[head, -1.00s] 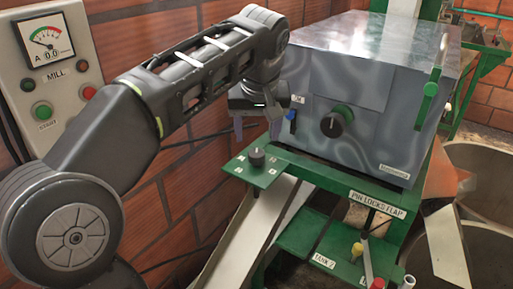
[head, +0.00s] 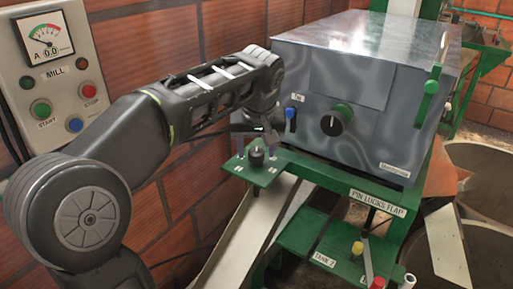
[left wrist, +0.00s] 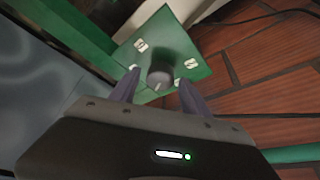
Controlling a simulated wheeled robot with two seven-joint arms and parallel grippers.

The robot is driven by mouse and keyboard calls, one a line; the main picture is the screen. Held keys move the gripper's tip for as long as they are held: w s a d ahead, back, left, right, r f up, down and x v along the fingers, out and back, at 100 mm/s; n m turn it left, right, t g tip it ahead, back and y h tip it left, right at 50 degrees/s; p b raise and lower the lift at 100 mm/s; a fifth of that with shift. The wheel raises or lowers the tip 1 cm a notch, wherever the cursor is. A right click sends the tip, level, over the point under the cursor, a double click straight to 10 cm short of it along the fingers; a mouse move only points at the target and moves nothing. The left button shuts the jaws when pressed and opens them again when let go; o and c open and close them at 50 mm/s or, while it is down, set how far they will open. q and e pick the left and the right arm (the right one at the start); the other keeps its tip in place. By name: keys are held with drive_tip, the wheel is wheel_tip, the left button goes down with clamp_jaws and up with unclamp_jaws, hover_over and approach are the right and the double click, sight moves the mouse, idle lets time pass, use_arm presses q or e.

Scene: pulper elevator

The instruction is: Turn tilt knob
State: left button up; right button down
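A small black knob (head: 257,156) stands upright on a green plate (head: 262,177) with small white labels, at the front left of the grey metal box. In the left wrist view the knob (left wrist: 160,75) shows between and just beyond the two open fingertips (left wrist: 157,85), and I see no clear contact. My right gripper is in neither view.
The metal box (head: 340,85) carries a larger black knob on a green disc (head: 337,119) and a blue switch (head: 291,113). A mill control panel (head: 55,65) hangs on the brick wall at left. A chute (head: 250,235) slopes below the plate.

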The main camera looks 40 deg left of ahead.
use_arm(q)
clamp_jaws()
idle(0.3)
drive_tip(key=shift+n, duration=0.5)
drive_tip(key=n, duration=0.1)
drive_tip(key=n+g+p, duration=0.1)
drive_tip(key=shift+w+d+r+n+y, duration=0.15)
drive_tip(key=shift+n+y, duration=0.15)
drive_tip(key=shift+y, duration=0.1)
drive_tip(key=n+p, duration=0.2)
drive_tip(key=p, duration=0.1)
drive_tip(key=n+g+p, duration=0.1)
drive_tip(key=shift+r+n+y, duration=0.25)
drive_tip(key=shift+n+y, duration=0.05)
drive_tip(key=shift+y, duration=0.1)
drive_tip(key=shift+w+d+f+n+g+p, duration=0.1)
drive_tip(key=shift+n+g+p, duration=0.2)
drive_tip(key=shift+n+p, duration=0.55)
drive_tip(key=shift+w+f+n+g+p, duration=0.15)
drive_tip(key=shift+n+g+p, duration=0.25)
drive_tip(key=shift+n+p, duration=0.3)
drive_tip(key=shift+f+n+g, duration=0.1)
drive_tip(key=shift+n+g, duration=0.2)
drive_tip(key=shift+n, duration=0.35)
